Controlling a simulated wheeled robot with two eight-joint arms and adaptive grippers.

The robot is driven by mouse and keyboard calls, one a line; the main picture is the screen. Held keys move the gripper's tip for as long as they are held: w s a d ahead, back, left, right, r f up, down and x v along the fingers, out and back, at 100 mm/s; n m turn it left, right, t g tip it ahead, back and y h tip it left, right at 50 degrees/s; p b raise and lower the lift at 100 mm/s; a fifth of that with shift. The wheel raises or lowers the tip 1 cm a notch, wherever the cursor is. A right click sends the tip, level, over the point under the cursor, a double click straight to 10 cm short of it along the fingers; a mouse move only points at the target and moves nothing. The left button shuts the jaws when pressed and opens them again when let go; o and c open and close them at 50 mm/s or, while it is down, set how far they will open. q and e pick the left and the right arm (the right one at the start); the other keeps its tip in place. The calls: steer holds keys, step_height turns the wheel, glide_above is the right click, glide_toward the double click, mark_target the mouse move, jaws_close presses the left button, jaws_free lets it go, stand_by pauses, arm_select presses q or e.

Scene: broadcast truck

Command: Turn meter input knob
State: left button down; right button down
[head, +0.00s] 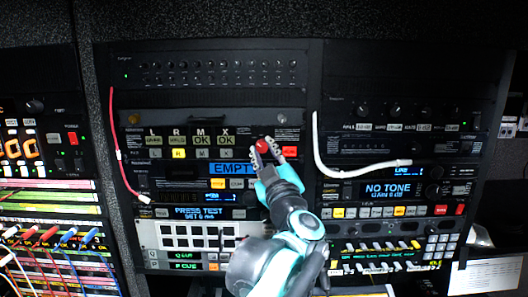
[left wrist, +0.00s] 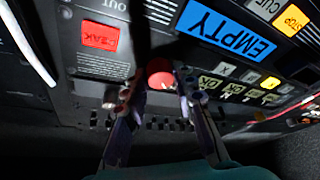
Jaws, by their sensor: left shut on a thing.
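A round red knob (head: 262,146) sits on the meter panel, right of the lit L, R, M, X buttons. I take it to be the meter input knob. My left gripper (head: 267,156) reaches up to it from below, with its fingers shut on it. In the left wrist view the red knob (left wrist: 160,73) shows between the two fingertips of my left gripper (left wrist: 157,92). The fingers hide part of its sides, and I cannot read its setting. My right gripper is not in view.
A blue EMPTY display (head: 231,169) lies just below the knob. A red cable (head: 118,150) hangs at the left and a white cable (head: 318,150) bends at the right. A NO TONE unit (head: 388,190) stands farther right. Patch cables (head: 66,238) fill the lower left.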

arm_select(q)
steer(key=c, duration=1.2)
jaws_free()
steer(key=v, duration=1.2)
step_height(320, 180, down, 35)
steer(key=s+a+m+g+h+b, duration=0.1)
steer(key=a+m+g+h+b, duration=0.25)
steer(key=m+h+b, duration=1.35)
steer(key=s+a+f+n+g+y+b, duration=0.2)
steer(key=f+b, duration=0.5)
steer(key=f, duration=0.7)
steer(key=s+a+f+n+g+y+b, duration=0.2)
steer(key=s+a+f+g+y+b, duration=0.3)
steer(key=f, duration=1)
steer(key=s+a+f+n+g+y+b, duration=0.2)
steer(key=s+a+f+b, duration=0.6)
steer(key=f, duration=0.7)
steer(key=shift+s+a+n+g+y+b, duration=0.2)
steer(key=shift+a+g+y, duration=0.15)
steer(key=shift+a+y, duration=0.3)
steer(key=shift+s+a+n+g+y+b, duration=0.2)
steer(key=shift+s+a+g+y, duration=0.1)
steer(key=shift+a+y, duration=0.4)
